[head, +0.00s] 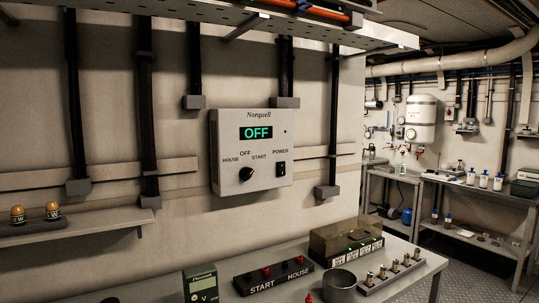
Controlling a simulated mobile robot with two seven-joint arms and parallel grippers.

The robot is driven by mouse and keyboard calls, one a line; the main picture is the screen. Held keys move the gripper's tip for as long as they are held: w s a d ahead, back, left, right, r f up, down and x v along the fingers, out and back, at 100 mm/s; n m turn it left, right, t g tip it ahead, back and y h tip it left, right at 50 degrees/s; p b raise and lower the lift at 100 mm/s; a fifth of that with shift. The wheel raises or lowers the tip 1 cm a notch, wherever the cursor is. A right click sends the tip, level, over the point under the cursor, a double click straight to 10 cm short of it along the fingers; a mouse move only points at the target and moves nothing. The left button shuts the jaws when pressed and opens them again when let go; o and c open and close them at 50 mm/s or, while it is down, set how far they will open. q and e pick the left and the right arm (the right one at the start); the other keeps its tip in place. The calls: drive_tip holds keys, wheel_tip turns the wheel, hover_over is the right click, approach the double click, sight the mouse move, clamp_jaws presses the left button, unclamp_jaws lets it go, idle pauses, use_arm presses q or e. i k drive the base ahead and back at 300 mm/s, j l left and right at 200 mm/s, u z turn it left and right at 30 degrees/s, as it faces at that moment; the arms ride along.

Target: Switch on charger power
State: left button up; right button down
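The charger is a grey wall box (222,190) labelled Norquell, mounted on the wall at the middle of the head view. Its display (255,133) reads OFF in green letters. Below left is a round black knob (246,174) among the labels HOUSE, OFF and START. At the lower right of the box is a black rocker switch (281,169) under the label POWER. Which way the rocker is pressed is too small to tell. Neither of my grippers shows in this view.
Below the box is a workbench (410,281) with a meter (201,284), a black START/HOUSE block with red knobs (273,275), a metal cup (339,284), a battery-like box (346,239) and a rack of terminals (391,272). A shelf (75,228) juts out at left.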

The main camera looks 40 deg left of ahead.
sight(281, 167)
drive_tip(key=u, duration=1.6)
